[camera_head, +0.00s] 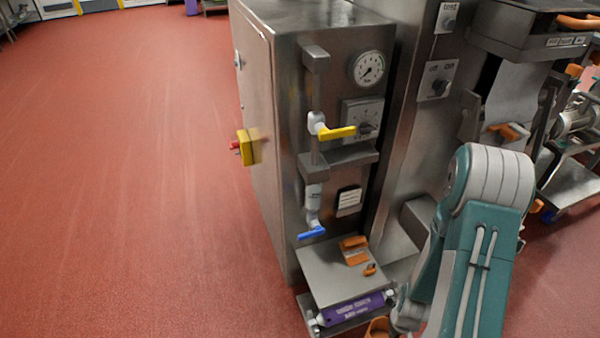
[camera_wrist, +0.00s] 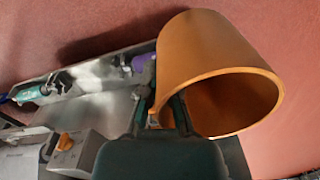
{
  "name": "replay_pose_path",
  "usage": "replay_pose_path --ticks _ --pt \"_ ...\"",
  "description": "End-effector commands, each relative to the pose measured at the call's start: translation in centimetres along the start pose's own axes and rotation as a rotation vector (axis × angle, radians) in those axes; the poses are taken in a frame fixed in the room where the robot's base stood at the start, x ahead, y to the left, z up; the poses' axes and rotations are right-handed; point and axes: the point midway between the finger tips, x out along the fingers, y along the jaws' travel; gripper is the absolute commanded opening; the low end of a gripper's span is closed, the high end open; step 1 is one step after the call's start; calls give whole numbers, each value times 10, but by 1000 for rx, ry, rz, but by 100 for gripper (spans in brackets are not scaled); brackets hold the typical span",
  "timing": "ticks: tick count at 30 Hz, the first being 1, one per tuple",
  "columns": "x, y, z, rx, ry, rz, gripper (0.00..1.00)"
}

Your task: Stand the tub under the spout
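The orange tub (camera_wrist: 215,60) fills the upper right of the wrist view, tipped so its open mouth faces the camera. My gripper (camera_wrist: 166,102) is shut on its wall at the rim, one dark finger on each side. In the head view only a bit of the tub (camera_head: 377,328) shows at the bottom edge, beside the metal shelf; my arm and the frame cut off the rest. A pale downward spout (camera_head: 313,205) with a blue lever (camera_head: 311,233) hangs on the steel cabinet's front, above the shelf (camera_head: 322,275).
Orange pieces (camera_head: 355,250) lie at the back right of the shelf; its front left is bare. A purple labelled bar (camera_head: 352,308) runs along its front. A yellow lever (camera_head: 337,132) sticks out above the spout. Open red floor (camera_head: 130,180) lies to the left.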

Motion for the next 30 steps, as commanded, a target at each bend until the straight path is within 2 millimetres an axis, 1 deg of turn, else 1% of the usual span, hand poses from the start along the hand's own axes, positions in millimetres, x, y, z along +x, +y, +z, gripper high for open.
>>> replay_pose_path --ticks 1,8,14,17,18,21,24,27,30 --pt "-2 0 -9 -1 3 1 0" --pt "-13 -3 -49 10 3 1 0" --pt "-33 -13 -95 21 5 1 0" --pt "-50 -23 -126 29 7 2 0" --pt "-59 -29 -141 33 9 2 0" --pt "-87 -48 -177 43 9 1 0" --pt "-113 -66 -204 56 8 0 0" --pt "-132 -80 -219 65 4 0 0" --pt "-142 -88 -227 71 2 0 0"
